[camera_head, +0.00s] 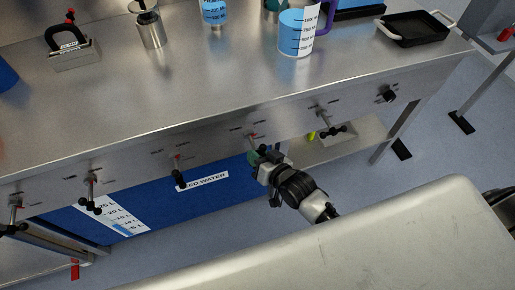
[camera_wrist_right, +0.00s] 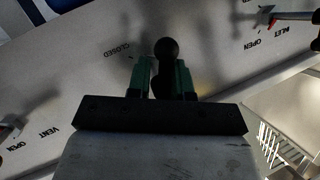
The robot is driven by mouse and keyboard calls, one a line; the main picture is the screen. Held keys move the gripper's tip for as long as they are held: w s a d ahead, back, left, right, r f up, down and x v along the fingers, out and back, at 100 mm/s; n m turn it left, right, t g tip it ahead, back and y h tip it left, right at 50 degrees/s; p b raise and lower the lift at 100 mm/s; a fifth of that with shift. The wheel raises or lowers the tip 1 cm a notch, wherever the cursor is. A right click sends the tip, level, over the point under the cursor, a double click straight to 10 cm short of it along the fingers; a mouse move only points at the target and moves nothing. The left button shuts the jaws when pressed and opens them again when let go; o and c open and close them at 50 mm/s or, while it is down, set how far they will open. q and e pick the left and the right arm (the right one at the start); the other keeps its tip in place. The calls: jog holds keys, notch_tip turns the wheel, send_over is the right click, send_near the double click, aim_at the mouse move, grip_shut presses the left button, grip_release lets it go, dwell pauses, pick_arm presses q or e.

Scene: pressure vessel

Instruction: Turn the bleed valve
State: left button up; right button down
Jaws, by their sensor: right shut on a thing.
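A valve (camera_head: 251,138) with a small red mark sits on the sloping front panel, between two other valves. Its own name label is hidden or too small to read, so I cannot confirm it is the bleed valve. My right gripper (camera_head: 256,158) reaches up to it from below right. In the right wrist view, my gripper's green fingers (camera_wrist_right: 162,80) are shut on the valve's black ball-ended handle (camera_wrist_right: 166,48). A "CLOSED" label shows on the panel beside the handle. The rest of the valve is hidden behind the gripper. My left gripper is not in view.
The valve marked INLET (camera_head: 178,170) is to the left in the head view; the vent valve (camera_head: 326,122) is to the right. More valves line the steel panel (camera_head: 130,170). A blue water tank (camera_head: 150,205) stands below. Jugs and a tray (camera_head: 415,30) are on top.

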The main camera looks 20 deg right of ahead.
jog(key=n+p, duration=0.1)
jog(key=r+n+h+p, duration=0.1)
jog(key=p, duration=0.1)
jog(key=shift+w+a+h, duration=0.1)
jog(key=shift+a+h, duration=0.1)
jog(key=shift+h, duration=0.1)
pick_arm(q)
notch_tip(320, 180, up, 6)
jog(key=p, duration=0.2)
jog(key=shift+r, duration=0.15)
pick_arm(e)
jog(key=shift+f+n+g+h, duration=0.15)
jog(key=shift+n+g+h, duration=0.2)
jog(key=shift+n, duration=0.35)
jog(key=shift+f, duration=0.1)
jog(key=c, duration=1.2)
grip_release()
jog(key=shift+o, duration=0.4)
jog(key=shift+f, duration=0.15)
jog(key=shift+d, duration=0.1)
